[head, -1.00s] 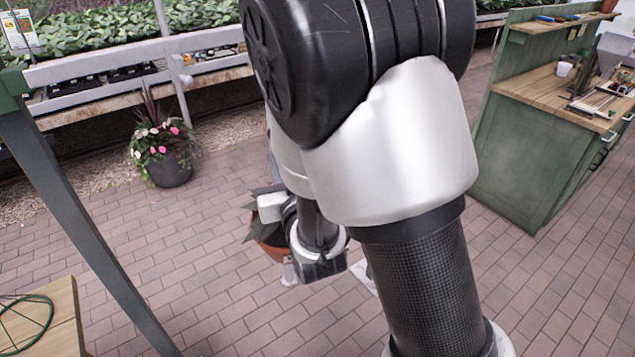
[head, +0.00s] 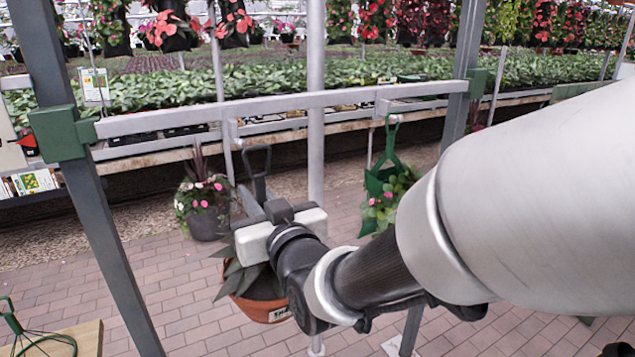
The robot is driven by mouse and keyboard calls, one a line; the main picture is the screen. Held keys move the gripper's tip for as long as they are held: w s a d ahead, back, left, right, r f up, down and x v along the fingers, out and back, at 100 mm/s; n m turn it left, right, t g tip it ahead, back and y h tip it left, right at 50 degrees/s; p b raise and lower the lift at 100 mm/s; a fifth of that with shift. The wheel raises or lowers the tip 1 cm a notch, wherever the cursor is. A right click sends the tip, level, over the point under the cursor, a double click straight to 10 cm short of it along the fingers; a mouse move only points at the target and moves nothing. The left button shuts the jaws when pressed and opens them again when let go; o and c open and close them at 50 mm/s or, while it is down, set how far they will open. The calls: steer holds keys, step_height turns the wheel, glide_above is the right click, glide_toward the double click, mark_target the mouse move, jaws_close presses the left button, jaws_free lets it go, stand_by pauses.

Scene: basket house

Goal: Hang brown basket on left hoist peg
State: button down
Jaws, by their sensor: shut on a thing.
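The brown basket (head: 268,306), a terracotta-coloured pot with grey-green leaves, hangs below my gripper (head: 268,210) in the head view. Its dark hanger rises above the gripper and ends in a loop (head: 256,160). My gripper is shut on the hanger; the wrist partly hides the basket and the grip. The left hoist peg (head: 229,134) sticks out from the grey crossbar (head: 280,103). The loop appears just right of and slightly below this peg; I cannot tell their depth gap. The right peg (head: 383,108) carries a green basket (head: 378,185) by its green hanger.
Grey hoist posts stand at left (head: 95,200) and right (head: 465,75). A flower pot (head: 206,210) stands on the brick floor behind. A wooden table (head: 85,338) with a green wire hanger is at lower left. Plant benches fill the back.

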steer(key=p+x, duration=0.1)
steer(key=x, duration=0.6)
stand_by(0.3)
steer(key=shift+w, duration=0.1)
steer(key=shift+r, duration=0.1)
stand_by(1.0)
steer(key=shift+w+a+b, duration=0.1)
steer(key=shift+w+b, duration=0.1)
steer(key=shift+b, duration=0.2)
steer(key=shift+b+x, duration=0.8)
steer(key=shift+x, duration=0.65)
steer(key=shift+w, duration=0.15)
steer(key=shift+w+a+b, duration=0.4)
steer(key=shift+w, duration=0.05)
steer(key=shift+w+b, duration=0.1)
steer(key=shift+b, duration=0.45)
